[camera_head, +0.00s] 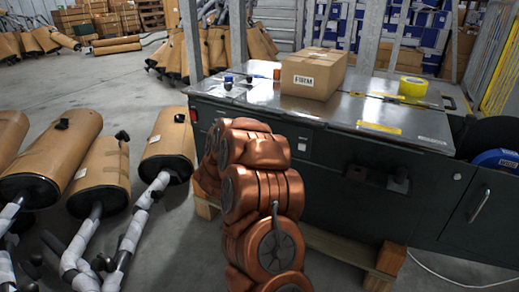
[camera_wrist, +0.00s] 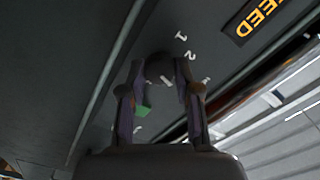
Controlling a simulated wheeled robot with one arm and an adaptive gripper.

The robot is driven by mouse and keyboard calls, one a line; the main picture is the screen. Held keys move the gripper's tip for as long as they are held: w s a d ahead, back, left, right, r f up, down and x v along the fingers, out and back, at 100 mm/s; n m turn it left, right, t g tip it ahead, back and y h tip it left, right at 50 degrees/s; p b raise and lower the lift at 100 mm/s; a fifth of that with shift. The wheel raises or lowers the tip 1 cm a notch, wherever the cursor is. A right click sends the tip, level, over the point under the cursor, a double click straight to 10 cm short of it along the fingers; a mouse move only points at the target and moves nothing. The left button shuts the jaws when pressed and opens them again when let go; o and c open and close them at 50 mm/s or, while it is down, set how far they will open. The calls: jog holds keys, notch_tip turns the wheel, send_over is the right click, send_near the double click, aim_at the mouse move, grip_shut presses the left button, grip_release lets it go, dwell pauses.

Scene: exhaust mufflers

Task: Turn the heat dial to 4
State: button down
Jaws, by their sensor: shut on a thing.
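The dark round heat dial (camera_wrist: 158,67) shows in the wrist view, on the dark panel of the machine. My gripper (camera_wrist: 160,82) is shut on it, one finger on each side. A white mark shows on or beside the dial between the fingers. White numerals ring it: 1 and 2 are legible at upper right, and others are partly hidden by the fingers or too small to read. A green patch (camera_wrist: 143,111) shows by the left finger. In the head view, my copper-coloured arm reaches to the machine (camera_head: 330,160) and hides my gripper and the dial.
An orange-lettered label ending in "EED" (camera_wrist: 262,18) is near the dial. Wrapped mufflers (camera_head: 60,150) lie on the floor at left. A blue reel (camera_head: 497,158) is at right.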

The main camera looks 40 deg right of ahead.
jog(key=m+b, duration=0.3)
jog(key=m, duration=0.1)
jog(key=shift+f+m, duration=0.15)
jog(key=shift+m, duration=0.25)
jog(key=shift+s, duration=0.1)
dwell(0.3)
jog(key=c, duration=0.8)
grip_release()
jog(key=v, duration=1.2)
